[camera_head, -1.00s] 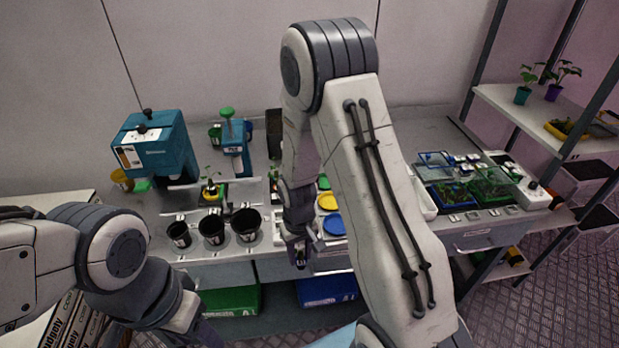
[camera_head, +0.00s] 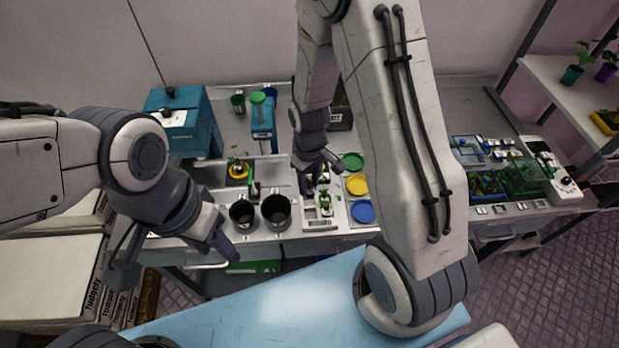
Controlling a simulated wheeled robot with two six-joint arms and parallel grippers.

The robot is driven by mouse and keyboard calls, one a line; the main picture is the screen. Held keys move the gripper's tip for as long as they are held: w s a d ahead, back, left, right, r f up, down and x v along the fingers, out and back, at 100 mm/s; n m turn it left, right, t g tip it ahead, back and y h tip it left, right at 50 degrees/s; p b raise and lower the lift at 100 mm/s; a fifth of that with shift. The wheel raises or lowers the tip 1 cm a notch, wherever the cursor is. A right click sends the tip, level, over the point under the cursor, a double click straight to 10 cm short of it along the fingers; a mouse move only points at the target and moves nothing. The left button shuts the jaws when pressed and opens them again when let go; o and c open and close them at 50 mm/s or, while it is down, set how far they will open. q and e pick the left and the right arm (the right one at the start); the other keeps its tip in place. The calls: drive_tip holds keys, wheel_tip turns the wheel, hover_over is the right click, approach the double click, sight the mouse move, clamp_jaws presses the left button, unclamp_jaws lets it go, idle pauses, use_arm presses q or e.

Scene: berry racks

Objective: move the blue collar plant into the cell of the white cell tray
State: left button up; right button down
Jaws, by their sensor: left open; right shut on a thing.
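The white cell tray (camera_head: 320,224) lies on the bench near its front edge, with lettering on its front and dark cells partly hidden by my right arm. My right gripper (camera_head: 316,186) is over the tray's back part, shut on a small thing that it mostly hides. Green leaves (camera_head: 325,198) show just below its fingers. I cannot make out a blue collar, nor whether the leaves are in a cell or in the fingers. My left gripper (camera_head: 224,246) is open and empty, in front of the bench, left of the tray.
Black pots (camera_head: 275,212) stand left of the tray. Green, yellow and blue round dishes (camera_head: 358,186) lie to its right. A teal machine (camera_head: 185,122) is at the back left. Boxes with small plants (camera_head: 522,176) are at the right.

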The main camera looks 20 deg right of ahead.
drive_tip(key=shift+f+b, duration=2)
drive_tip(key=shift+f, duration=0.6)
drive_tip(key=shift+f+b, duration=2.5)
drive_tip(key=shift+f, duration=0.75)
drive_tip(key=shift+c, duration=2.1)
unclamp_jaws()
drive_tip(key=shift+r, duration=0.1)
wheel_tip(320, 180, up, 9)
drive_tip(key=p, duration=0.7)
drive_tip(key=shift+s+p, duration=0.1)
drive_tip(key=shift+p, duration=0.3)
